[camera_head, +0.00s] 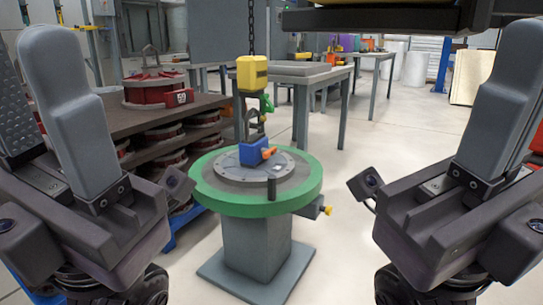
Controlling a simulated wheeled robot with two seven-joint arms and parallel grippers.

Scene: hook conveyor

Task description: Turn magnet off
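The magnet is a small blue block (254,152) with an orange lever (268,153) on its right side. It sits on the grey metal disc (282,166) on top of the green-rimmed round stand (306,197). A dark hook (252,119) hangs just above it from a yellow hoist block (252,74) on a chain; I cannot tell whether they touch. My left gripper (27,75) is raised close to the camera at the left, open and empty. My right gripper (530,95) is raised at the right, open and empty, its outer finger partly cut off. Both are well apart from the magnet.
A dark shelf (190,103) with red round parts (157,88) stands left of the stand. Grey tables (298,69) are behind it. A yellow-topped dark beam (385,19) crosses the top right. The floor (370,150) right of the stand is clear.

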